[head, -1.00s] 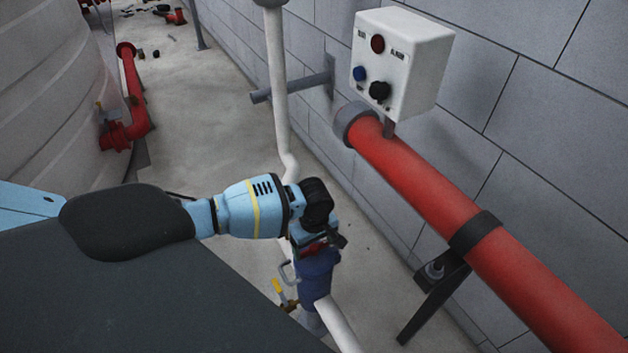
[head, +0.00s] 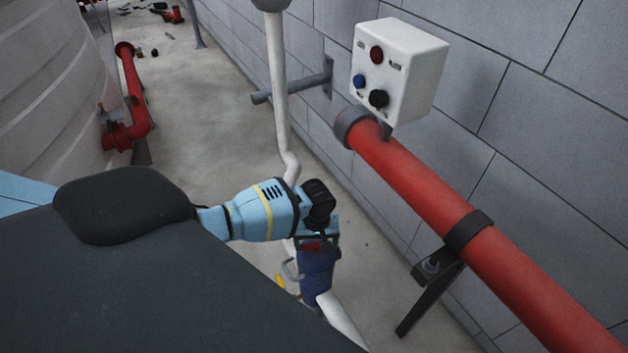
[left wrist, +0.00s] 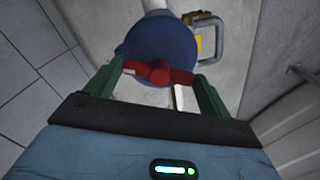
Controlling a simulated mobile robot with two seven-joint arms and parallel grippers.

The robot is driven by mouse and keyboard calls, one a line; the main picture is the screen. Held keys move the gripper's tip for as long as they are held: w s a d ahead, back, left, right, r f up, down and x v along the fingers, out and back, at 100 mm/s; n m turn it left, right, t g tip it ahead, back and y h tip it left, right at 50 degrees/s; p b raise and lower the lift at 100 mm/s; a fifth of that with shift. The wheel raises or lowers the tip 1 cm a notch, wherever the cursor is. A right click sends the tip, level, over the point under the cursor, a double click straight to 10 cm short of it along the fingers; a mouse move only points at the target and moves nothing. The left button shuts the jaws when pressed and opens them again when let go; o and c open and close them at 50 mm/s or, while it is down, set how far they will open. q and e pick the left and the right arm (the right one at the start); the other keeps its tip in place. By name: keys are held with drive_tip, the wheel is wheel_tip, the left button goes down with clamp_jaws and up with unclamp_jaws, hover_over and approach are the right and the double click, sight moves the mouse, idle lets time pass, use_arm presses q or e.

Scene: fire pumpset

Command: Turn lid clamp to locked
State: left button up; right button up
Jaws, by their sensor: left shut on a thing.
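The lid clamp (left wrist: 158,72) is a red bar with a round hub, lying across the top of a dark blue cylindrical housing (left wrist: 152,45). In the head view the blue housing (head: 318,268) stands at lower centre on a white pipe, with only a little of the red clamp (head: 312,247) showing. My left gripper (head: 318,243) is above the housing. In the left wrist view its two green fingers (left wrist: 160,74) are at the two ends of the red bar, shut on it. My right gripper is not in view.
A grey bent handle (head: 291,270) and a yellow lever (head: 281,283) sit beside the housing. A thick red pipe (head: 420,190) and a white button box (head: 398,72) are along the wall at right. Bare floor (head: 215,130) lies beyond my arm.

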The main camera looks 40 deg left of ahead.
use_arm(q)
drive_tip(key=m, duration=0.3)
drive_tip(key=shift+p, duration=0.35)
drive_tip(key=m, duration=0.2)
drive_tip(key=shift+m, duration=0.4)
drive_tip(key=m+p, duration=0.1)
drive_tip(key=m, duration=0.2)
drive_tip(key=shift+f+m, duration=0.1)
drive_tip(key=shift+m, duration=1.8)
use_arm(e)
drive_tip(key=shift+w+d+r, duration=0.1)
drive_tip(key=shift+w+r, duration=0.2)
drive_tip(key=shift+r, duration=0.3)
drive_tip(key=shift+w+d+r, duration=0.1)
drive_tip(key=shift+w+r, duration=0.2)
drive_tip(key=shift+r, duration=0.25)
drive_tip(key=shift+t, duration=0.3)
use_arm(q)
drive_tip(key=o, duration=0.9)
